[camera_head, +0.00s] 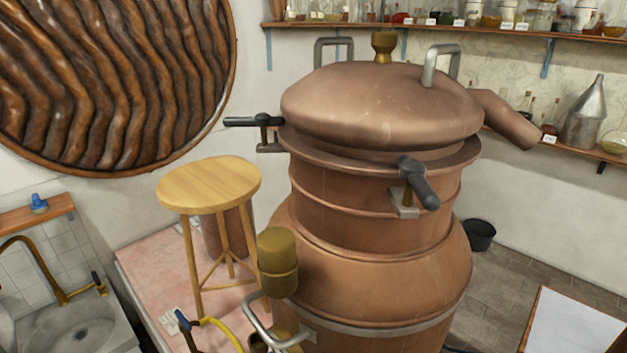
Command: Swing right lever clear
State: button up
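A large copper still (350,220) stands in the middle of the camera_head view, with a domed copper lid (375,105) seated on top. The right lever (419,184) is a dark handle on a metal bracket at the front right of the rim; it slants down and toward the camera. The left lever (253,121) is a similar dark handle at the left of the rim, pointing left and about level. The lid has a metal handle (441,64), a brass fitting (383,46) and a copper spout at the right. My gripper is not in view.
A wooden stool (209,186) stands left of the still. A brass cylinder (278,262) sits at its front left. A shelf of bottles (460,28) runs along the back wall. A sink (75,328) is at lower left, a white-topped table (575,325) at lower right.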

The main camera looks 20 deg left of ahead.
aim_at(413, 171)
jog(key=k+j+u, duration=0.1)
jog(key=u, duration=0.6)
jog(key=j+z, duration=0.1)
jog(key=z, duration=0.35)
jog(key=j+z, duration=0.1)
jog(key=z, duration=0.35)
jog(key=k+z, duration=0.1)
jog(key=z, duration=0.35)
